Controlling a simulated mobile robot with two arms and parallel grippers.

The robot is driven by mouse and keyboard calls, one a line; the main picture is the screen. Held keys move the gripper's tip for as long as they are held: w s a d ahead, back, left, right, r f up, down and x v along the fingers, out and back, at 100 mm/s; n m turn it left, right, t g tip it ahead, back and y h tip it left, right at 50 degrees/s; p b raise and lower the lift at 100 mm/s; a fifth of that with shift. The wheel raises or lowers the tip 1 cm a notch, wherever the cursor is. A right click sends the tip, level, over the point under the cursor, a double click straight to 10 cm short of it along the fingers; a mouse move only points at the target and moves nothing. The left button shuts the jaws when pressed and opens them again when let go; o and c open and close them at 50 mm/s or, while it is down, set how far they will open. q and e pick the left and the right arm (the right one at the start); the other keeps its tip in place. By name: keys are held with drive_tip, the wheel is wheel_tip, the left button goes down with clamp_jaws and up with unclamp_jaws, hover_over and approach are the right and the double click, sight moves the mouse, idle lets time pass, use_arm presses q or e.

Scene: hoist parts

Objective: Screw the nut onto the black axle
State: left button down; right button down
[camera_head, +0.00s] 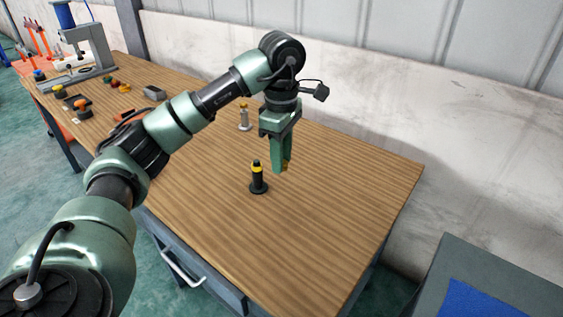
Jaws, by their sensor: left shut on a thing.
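The black axle (258,184) stands upright on the wooden table, with a wide base, a yellow band and a dark top. My left gripper (281,169) points down just to the right of the axle and slightly behind it in the picture. It is shut on a small yellow-brown thing, which looks like the nut (285,168) and is mostly hidden by the fingers. The gripper appears apart from the axle. My right gripper is not in view.
A silver part with a yellow top (244,116) stands behind the gripper on the table (335,200). Small coloured parts and a grey press (98,48) are at the far left. The table's right side is clear. A grey cabinet (475,270) stands at the lower right.

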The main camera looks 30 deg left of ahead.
use_arm(q)
drive_tip(key=s+d+f+m, duration=0.4)
drive_tip(key=s+d+m, duration=0.2)
drive_tip(key=m, duration=0.3)
drive_tip(key=s+d+f+m, duration=0.5)
drive_tip(key=s+d+m, duration=0.2)
drive_tip(key=s+m, duration=0.2)
drive_tip(key=shift+d+f+m, duration=0.2)
drive_tip(key=shift+f+m, duration=0.05)
drive_tip(key=shift+m, duration=0.55)
